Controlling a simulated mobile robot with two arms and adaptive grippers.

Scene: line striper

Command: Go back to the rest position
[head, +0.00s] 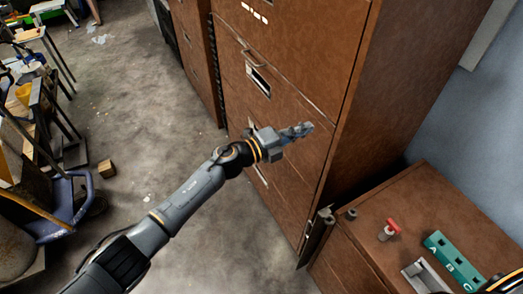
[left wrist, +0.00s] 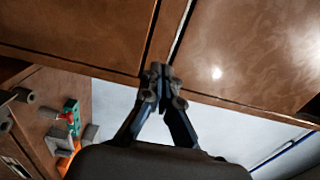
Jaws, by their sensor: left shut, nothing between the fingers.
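My left arm reaches in from the lower left of the head view. Its gripper (head: 302,130) is in front of the brown cabinet's face, shut and empty. In the left wrist view the fingertips (left wrist: 160,74) meet with nothing between them, the cabinet panels beyond. I cannot tell if they touch the cabinet. My right gripper is not in view; only a dark piece with a yellow band, apparently mine, shows at the lower right corner of the head view.
The tall brown cabinet (head: 285,45) has drawer handles. Beside it, a low brown cabinet (head: 440,205) carries a red-topped piece (head: 389,230), a green block lettered A B C (head: 453,262) and a grey bracket (head: 425,278). A small wooden block (head: 106,168) lies on the open floor; clutter stands left.

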